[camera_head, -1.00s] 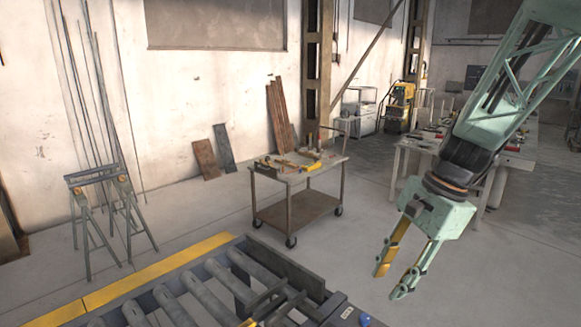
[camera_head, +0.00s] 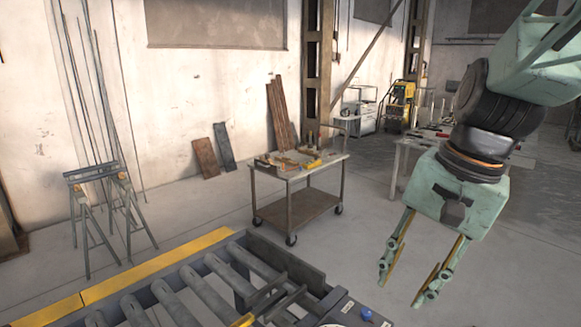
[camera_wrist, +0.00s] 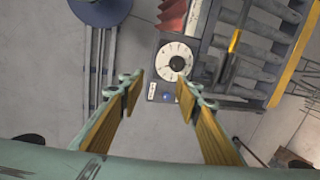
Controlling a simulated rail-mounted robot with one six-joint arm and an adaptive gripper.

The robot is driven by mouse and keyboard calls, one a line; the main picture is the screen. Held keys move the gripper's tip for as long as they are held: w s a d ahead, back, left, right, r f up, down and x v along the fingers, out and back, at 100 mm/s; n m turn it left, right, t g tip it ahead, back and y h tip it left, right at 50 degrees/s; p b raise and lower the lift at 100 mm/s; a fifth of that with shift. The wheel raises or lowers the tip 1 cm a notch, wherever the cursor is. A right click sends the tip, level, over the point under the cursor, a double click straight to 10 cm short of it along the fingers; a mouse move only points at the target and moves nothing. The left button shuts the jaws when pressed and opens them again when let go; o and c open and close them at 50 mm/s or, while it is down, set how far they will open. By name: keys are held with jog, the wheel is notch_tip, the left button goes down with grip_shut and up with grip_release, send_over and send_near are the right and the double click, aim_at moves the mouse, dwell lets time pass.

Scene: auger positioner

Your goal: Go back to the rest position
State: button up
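My gripper (camera_head: 401,292) is at the right of the head view, pointing down in the air beside the roller conveyor. Its two pale green fingers with tan pads are spread apart with nothing between them. In the wrist view my gripper (camera_wrist: 156,88) is also open and empty. Beyond the fingertips there, a round white dial (camera_wrist: 176,60) with a dark knob sits on a dark panel. A blue button (camera_wrist: 168,97) is just below the dial. The same button (camera_head: 366,313) shows at the bottom of the head view, with the dial mostly cut off.
The roller conveyor (camera_head: 203,289) with a yellow edge fills the lower left. A tool cart (camera_head: 298,212) stands behind it. Sawhorses (camera_head: 101,196) stand at the left, a workbench (camera_head: 408,158) behind my arm. Floor between cart and gripper is clear.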

jog(key=s+r+n+t+h+b, duration=0.2)
jog(key=s+n, duration=0.5)
jog(key=s, duration=1)
jog(key=shift+s+d+n+t+b, duration=0.15)
jog(key=shift+d+n+t+b, duration=0.2)
jog(key=shift+b, duration=0.4)
